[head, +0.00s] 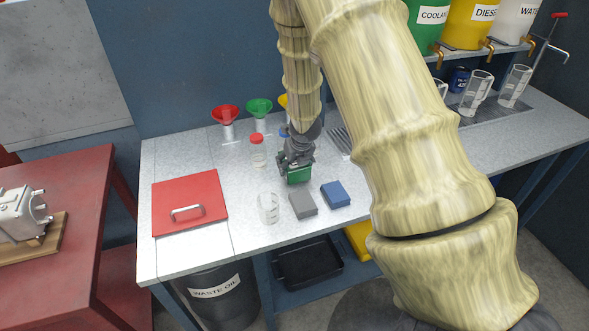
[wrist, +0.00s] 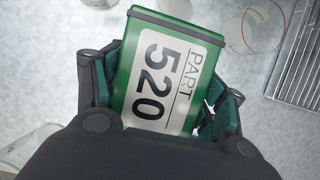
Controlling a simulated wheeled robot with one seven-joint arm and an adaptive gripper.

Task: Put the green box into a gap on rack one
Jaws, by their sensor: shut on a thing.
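The green box (head: 299,174) is in my gripper (head: 297,163), over the grey workbench in the head view. In the wrist view the green box (wrist: 165,70) shows a white label reading "PART 520", and my gripper's fingers (wrist: 160,95) close on both its sides. In the head view the box is close to the bench top; I cannot tell whether it touches it. Rack one is not recognisable in either view.
A grey box (head: 303,205) and a blue box (head: 335,194) lie in front of the gripper, beside a glass beaker (head: 268,208). A red-capped bottle (head: 258,150) and coloured funnels stand behind. A red lid (head: 190,203) lies left. A metal grate (wrist: 302,55) is at right.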

